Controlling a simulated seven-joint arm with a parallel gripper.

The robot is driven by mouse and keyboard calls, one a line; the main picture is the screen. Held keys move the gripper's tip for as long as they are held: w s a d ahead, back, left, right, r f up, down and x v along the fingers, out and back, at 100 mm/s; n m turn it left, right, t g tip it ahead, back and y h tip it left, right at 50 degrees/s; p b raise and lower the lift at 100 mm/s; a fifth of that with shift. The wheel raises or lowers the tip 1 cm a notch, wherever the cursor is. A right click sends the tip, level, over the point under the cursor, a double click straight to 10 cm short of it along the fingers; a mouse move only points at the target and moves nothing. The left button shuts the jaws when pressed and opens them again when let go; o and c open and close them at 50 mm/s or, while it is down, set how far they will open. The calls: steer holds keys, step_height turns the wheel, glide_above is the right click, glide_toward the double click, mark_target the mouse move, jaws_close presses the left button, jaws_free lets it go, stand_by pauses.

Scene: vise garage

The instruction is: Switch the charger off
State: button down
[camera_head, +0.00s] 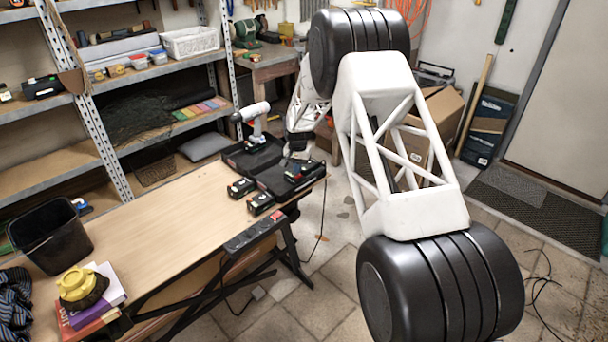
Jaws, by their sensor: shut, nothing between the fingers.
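A black charger unit (287,191) with a small red and a green spot on top sits at the far right end of the wooden workbench (165,218). A dark power strip (245,240) with a red switch (275,216) lies along the bench's front edge, near the charger. I cannot read any switch position. My gripper (297,157) is small in the picture, just behind the charger and right of a white-and-black drill (253,122). It is shut and empty. Its fingertips are hard to make out, and I cannot tell whether they touch anything.
Two black battery packs (241,187) (261,203) stand left of the charger. The drill stands in a black tray (239,160). A black bin (50,237) and books with a yellow object (78,285) are at the bench's left. The bench's middle is clear. A cable hangs off the right end.

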mark_target(298, 177)
steer(key=shift+r, duration=2.45)
steer(key=shift+r, duration=0.1)
steer(key=s+d+r, duration=0.5)
steer(key=s+r, duration=0.4)
steer(key=s, duration=0.1)
steer(key=s+d+r+n+t, duration=0.1)
steer(key=s+d+r, duration=0.4)
steer(key=s+r, duration=0.4)
steer(key=s+d+r, duration=0.5)
steer(key=s+r, duration=0.4)
steer(key=s, duration=0.1)
steer(key=s+d+n, duration=0.1)
steer(key=s+d, duration=0.2)
steer(key=s, duration=1.5)
steer(key=s+d+r+t, duration=0.1)
steer(key=s+d, duration=0.3)
steer(key=s, duration=1.4)
steer(key=shift+s+d+r+n+t, duration=0.15)
steer(key=shift+r+n+t, duration=0.15)
steer(key=shift+n, duration=0.1)
